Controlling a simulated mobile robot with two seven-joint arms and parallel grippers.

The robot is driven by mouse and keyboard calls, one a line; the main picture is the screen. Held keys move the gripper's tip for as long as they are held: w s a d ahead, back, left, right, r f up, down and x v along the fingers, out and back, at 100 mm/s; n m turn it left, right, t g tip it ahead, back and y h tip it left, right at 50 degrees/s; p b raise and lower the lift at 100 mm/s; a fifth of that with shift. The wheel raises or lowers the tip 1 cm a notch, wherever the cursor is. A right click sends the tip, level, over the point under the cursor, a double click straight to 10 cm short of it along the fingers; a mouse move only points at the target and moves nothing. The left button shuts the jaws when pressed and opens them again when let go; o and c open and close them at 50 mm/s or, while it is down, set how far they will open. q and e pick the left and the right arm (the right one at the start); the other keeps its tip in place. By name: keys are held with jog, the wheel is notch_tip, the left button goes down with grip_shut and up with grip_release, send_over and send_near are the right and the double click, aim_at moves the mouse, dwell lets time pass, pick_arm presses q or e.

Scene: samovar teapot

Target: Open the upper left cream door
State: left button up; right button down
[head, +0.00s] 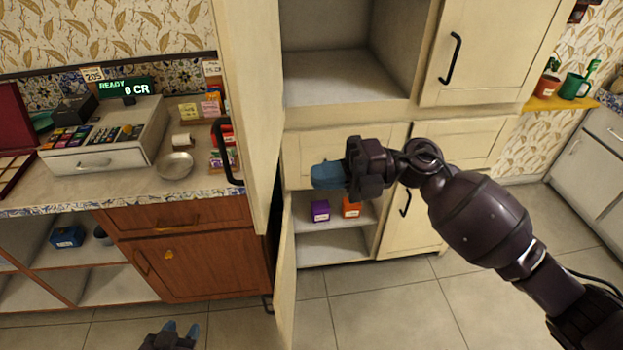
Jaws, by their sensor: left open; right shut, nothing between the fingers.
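The upper left cream door (251,80) stands swung wide open toward me, seen nearly edge-on, with its black handle (224,152) on the left side. The upper compartment (345,75) behind it is open and looks empty. My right gripper (325,176) has blue fingertips, shut and empty, in front of the cabinet below that compartment and to the right of the door, apart from its handle. My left gripper (181,329) is low at the bottom edge, open and empty, away from the door; its arm is out of frame.
The lower left cream door (285,290) is also open; a purple box (320,211) and an orange box (352,207) stand inside. The upper right cream door (480,50) is closed. A counter with a cash register (105,140) is at left. Tiled floor is clear in front.

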jog(key=s+b+v, duration=0.1)
jog(key=s+v, duration=0.1)
jog(key=v, duration=0.7)
jog(key=shift+d, duration=0.2)
jog(key=w+d+r+m+t+y, duration=0.25)
jog(key=w+r+m+t, duration=0.35)
jog(key=w+m+t, duration=0.65)
jog(key=s+d+f+m+t+h, duration=0.3)
jog(key=d+f+m+t+h, duration=0.4)
jog(key=f+m+t+h, duration=0.45)
jog(key=s+d+f+m+g+h, duration=0.25)
jog(key=s+f+m, duration=0.25)
jog(key=f, duration=0.3)
jog(key=s+d+f+m+g+h, duration=0.25)
jog(key=s+f+m+h, duration=0.2)
jog(key=f, duration=0.35)
jog(key=s+d+f+m+g+h, duration=0.1)
jog(key=s+f+m, duration=0.1)
jog(key=s+f, duration=0.3)
jog(key=s+d+f+m+g, duration=0.2)
jog(key=s+f, duration=0.4)
jog(key=s, duration=0.4)
jog(key=shift+s+h, duration=0.3)
jog(key=shift+h, duration=0.1)
